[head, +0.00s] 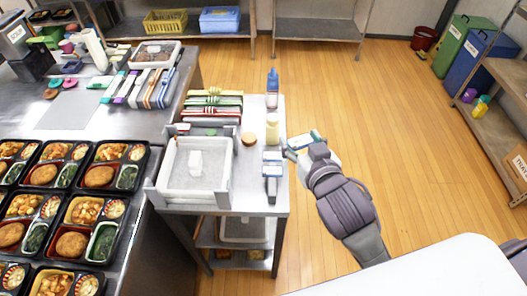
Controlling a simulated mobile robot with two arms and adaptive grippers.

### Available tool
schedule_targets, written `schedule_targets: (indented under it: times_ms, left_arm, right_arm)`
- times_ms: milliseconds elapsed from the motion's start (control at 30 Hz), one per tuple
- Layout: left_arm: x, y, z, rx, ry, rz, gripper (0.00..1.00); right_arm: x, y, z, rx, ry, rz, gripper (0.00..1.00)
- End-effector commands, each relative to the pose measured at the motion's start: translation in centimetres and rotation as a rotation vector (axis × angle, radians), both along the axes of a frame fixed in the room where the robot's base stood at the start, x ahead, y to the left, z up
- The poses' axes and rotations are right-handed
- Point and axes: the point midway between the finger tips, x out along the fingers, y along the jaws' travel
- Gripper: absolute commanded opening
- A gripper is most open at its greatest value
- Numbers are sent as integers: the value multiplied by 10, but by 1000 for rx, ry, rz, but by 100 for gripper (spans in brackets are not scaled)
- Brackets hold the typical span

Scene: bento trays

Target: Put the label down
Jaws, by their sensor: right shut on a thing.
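My right gripper (307,150) is at the right edge of the small metal side table, over or just beside its edge. It is shut on a small flat pale piece with teal and yellow, which looks like the label (302,140). Its face is too small to read, and the fingers hide part of it. I cannot tell whether the label touches the table. My left gripper is not in view.
The side table (240,207) holds a white bin (168,172), a grey-and-white handheld device (271,170), a blue-capped bottle (272,95), a pale yellow bottle (272,128) and stacked colored packs (212,103). Filled bento trays (117,152) cover the left counter. Open floor lies right.

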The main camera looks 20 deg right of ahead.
Motion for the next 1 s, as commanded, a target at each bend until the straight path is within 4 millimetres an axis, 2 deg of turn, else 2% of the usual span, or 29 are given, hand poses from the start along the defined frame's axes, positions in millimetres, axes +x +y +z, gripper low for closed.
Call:
schedule_targets:
  times_ms: [167, 400, 633, 1000]
  left_arm:
    - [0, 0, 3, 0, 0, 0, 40]
    - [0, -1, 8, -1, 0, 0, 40]
    - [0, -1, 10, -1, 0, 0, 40]
    - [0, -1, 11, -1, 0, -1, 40]
  right_arm:
    - [-18, -4, -29, 1, 11, -122, 53]
    - [-61, -4, -62, 4, 12, -328, 53]
    - [-94, 4, -69, 3, 6, -436, 52]
    - [-99, 6, -68, 2, 1, -452, 52]
